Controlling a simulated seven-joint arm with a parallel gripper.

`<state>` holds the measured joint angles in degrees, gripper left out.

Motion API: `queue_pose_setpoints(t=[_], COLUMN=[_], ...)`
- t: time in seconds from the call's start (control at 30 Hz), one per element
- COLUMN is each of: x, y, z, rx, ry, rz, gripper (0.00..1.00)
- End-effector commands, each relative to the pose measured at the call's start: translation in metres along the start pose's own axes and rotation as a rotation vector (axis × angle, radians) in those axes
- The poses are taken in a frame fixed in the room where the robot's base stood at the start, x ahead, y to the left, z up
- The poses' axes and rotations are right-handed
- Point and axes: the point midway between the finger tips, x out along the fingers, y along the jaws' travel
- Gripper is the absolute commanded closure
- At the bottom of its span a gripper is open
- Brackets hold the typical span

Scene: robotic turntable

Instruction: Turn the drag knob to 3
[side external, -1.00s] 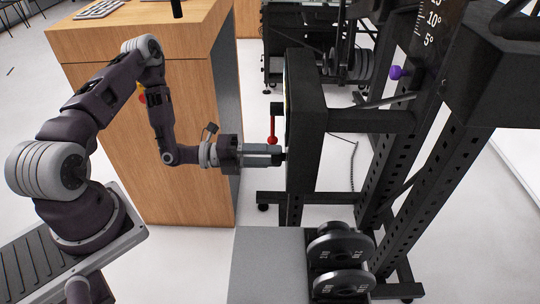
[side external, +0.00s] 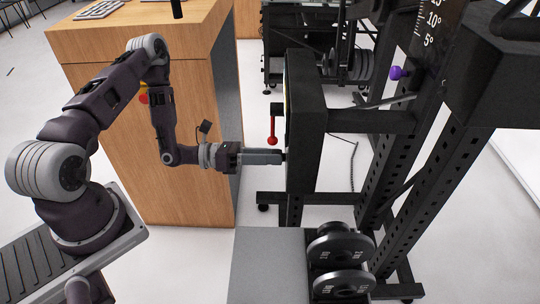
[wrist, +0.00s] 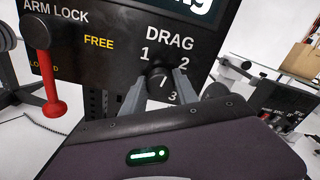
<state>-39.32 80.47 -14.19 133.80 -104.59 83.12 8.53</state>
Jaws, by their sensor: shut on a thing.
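The drag knob (wrist: 157,76) is a small dark round knob on the black panel in the wrist view, with the numbers 1, 2 and 3 around it. A pale mark shows on its face, but I cannot tell exactly which number it points at. My gripper (wrist: 159,82) is shut on the knob, one grey finger on each side. In the side external view my gripper (side external: 283,157) reaches the panel face from the left. The knob itself is hidden by the fingers there.
A red arm lock lever (wrist: 47,82) hangs left of the knob; it also shows above my gripper in the side view (side external: 272,128). The black panel housing (side external: 307,130) stands ahead. A wooden cabinet (side external: 150,195) is behind my arm, and weight plates (side external: 342,265) stand below right.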

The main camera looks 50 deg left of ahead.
Motion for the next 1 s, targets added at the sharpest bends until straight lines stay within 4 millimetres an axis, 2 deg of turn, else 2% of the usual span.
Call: queue_pose_setpoints(t=[1.0], x=[-0.0006], y=[-0.0017], z=[-0.0017], rx=[0.962], ry=[0.003], rz=[0.0], gripper=[1.0])
